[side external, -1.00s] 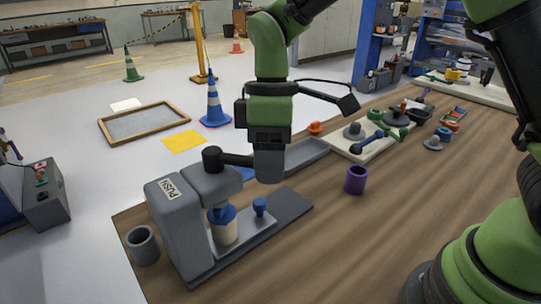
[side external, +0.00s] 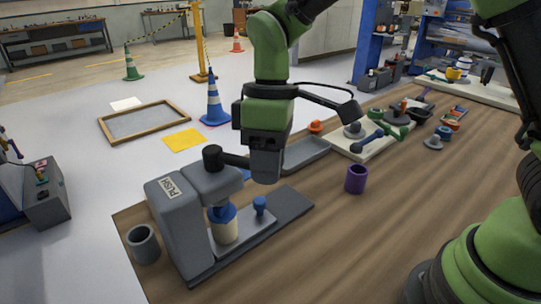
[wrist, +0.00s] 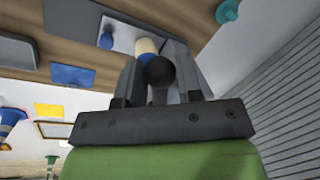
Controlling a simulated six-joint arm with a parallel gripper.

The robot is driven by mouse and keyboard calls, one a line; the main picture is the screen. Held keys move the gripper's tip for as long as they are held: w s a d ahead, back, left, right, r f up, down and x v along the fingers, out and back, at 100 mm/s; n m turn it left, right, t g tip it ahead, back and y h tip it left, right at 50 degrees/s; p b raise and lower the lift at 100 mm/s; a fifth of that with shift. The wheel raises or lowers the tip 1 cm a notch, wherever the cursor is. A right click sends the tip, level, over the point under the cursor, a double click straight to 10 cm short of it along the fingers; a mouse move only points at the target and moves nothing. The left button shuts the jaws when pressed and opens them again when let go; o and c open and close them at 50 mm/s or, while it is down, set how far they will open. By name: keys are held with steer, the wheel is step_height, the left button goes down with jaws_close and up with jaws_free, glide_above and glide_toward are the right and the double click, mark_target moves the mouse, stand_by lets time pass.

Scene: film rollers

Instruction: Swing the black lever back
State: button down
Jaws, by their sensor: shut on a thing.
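The black lever (side external: 234,160) sticks out to the right from the top of a grey press marked PUSH (side external: 174,220), with a black hub (side external: 212,157) at its left end. My gripper (side external: 266,168) is at the lever's right end and is shut on it, tilted a little. In the wrist view, a round black end of the lever (wrist: 159,73) shows between the fingers of my gripper (wrist: 155,65). A cream roller with a blue collar (side external: 224,225) stands upright under the press head. My fingers hide the lever's far end in the side view.
A blue peg (side external: 260,206) stands on the press's grey base. A grey cup (side external: 143,244) is left of the press, and a purple cup (side external: 356,179) stands to the right. A grey tray (side external: 305,153) lies behind. The wooden table (side external: 340,250) is clear in front.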

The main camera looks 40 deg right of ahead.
steer(key=shift+s+a+r+m+t, duration=0.1)
steer(key=shift+s+a+m+t, duration=0.05)
steer(key=shift+a+m, duration=0.7)
steer(key=shift+s+a+f+m+t, duration=0.1)
steer(key=shift+s+a+m+t, duration=0.1)
steer(key=shift+a+m, duration=0.6)
steer(key=shift+s+a+r+m+t, duration=0.15)
steer(key=shift+a+m, duration=0.35)
steer(key=shift+m, duration=0.65)
steer(key=shift+a, duration=0.1)
steer(key=c, duration=0.8)
jaws_free()
steer(key=r, duration=0.3)
steer(key=d+r, duration=0.1)
steer(key=r, duration=0.2)
steer(key=d+r, duration=0.1)
steer(key=r, duration=0.2)
steer(key=shift+w+r, duration=0.1)
steer(key=shift+r, duration=0.2)
